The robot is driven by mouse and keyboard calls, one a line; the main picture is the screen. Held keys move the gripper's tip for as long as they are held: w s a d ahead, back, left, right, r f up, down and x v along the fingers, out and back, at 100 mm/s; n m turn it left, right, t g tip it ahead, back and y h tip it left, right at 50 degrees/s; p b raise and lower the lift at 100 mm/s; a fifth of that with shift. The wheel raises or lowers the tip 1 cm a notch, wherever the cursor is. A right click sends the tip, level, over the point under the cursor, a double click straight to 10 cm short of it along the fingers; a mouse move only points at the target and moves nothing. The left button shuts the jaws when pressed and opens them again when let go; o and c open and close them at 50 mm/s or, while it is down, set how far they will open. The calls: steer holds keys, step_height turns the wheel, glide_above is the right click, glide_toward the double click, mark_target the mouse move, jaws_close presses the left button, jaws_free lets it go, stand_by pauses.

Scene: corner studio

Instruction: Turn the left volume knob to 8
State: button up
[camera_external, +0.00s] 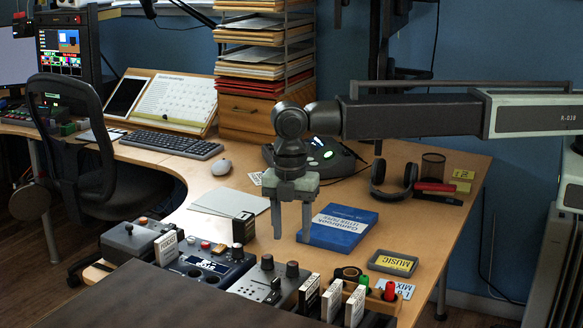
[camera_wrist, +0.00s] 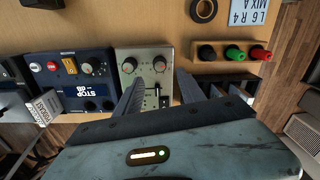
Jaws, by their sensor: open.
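A grey control box (camera_external: 264,283) stands near the front of the desk with two dark knobs and a slider. Its left knob (camera_external: 267,262) is upright; in the wrist view the left knob (camera_wrist: 129,66) shows with marks around it, too small to read. The right knob (camera_wrist: 159,64) sits beside it. My gripper (camera_external: 289,238) points down, open and empty, above and behind the box in the outside view.
A blue device (camera_external: 208,265) with a display stands left of the box. A blue book (camera_external: 345,224) lies behind my gripper. A dark board edge (camera_external: 165,298) is in front.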

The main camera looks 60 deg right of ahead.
mark_target(293, 263)
step_height(293, 263, down, 8)
steer(key=b, duration=0.8)
steer(key=shift+d, duration=0.1)
steer(key=shift+r, duration=0.1)
steer(key=shift+c, duration=0.3)
jaws_close()
